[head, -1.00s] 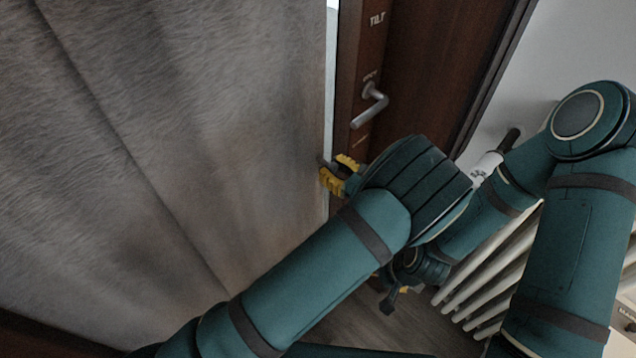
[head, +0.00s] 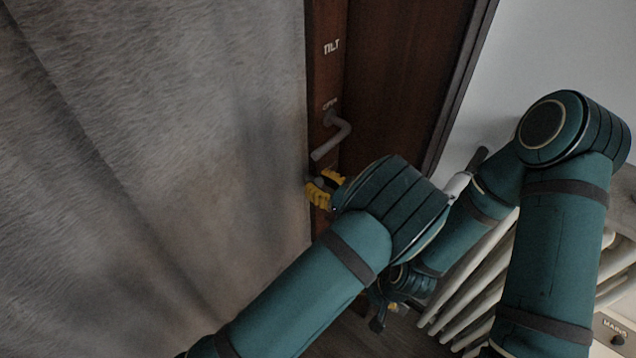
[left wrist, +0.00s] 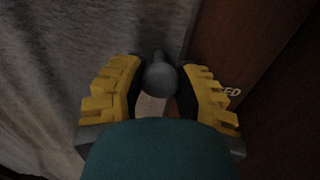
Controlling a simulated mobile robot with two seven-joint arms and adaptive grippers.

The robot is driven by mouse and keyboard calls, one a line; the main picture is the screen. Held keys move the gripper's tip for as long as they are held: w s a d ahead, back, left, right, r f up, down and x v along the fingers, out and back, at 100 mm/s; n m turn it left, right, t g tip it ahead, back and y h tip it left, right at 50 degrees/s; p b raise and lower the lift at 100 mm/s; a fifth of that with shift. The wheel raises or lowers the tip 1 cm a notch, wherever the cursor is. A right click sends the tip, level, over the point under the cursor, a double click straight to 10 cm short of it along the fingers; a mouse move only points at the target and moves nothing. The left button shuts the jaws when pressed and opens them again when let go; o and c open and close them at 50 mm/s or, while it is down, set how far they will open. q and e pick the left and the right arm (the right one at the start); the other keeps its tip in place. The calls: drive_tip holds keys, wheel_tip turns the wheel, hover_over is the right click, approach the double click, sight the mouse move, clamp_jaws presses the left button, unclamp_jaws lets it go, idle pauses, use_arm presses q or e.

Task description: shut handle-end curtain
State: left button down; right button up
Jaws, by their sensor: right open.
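The grey, woven-looking curtain (head: 150,150) fills the left of the head view, its right edge against the dark wooden frame (head: 326,90) that carries the handle (head: 333,138). My left gripper (head: 323,188) is at that edge, just below the handle. In the left wrist view its yellow fingers (left wrist: 160,92) stand on both sides of a round grey knob (left wrist: 160,75) beside the curtain and appear shut on it; the finger pads are dark and partly hidden. My right gripper (head: 388,310) is open, low behind my left arm, mostly hidden, and away from the curtain.
A white radiator (head: 470,290) stands at the lower right, close to my right arm. A pale wall (head: 530,50) is behind it. The frame bears a "TILT" label above the handle. A small labelled box (head: 610,332) is at the lower right edge.

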use_arm(q)
drive_tip(key=c, duration=0.7)
unclamp_jaws()
drive_tip(key=shift+w+d+r, duration=0.1)
drive_tip(key=shift+w+d, duration=0.05)
drive_tip(key=shift+w, duration=0.05)
drive_tip(key=shift+o, duration=0.5)
wheel_tip(320, 180, up, 10)
drive_tip(key=shift+f, duration=0.1)
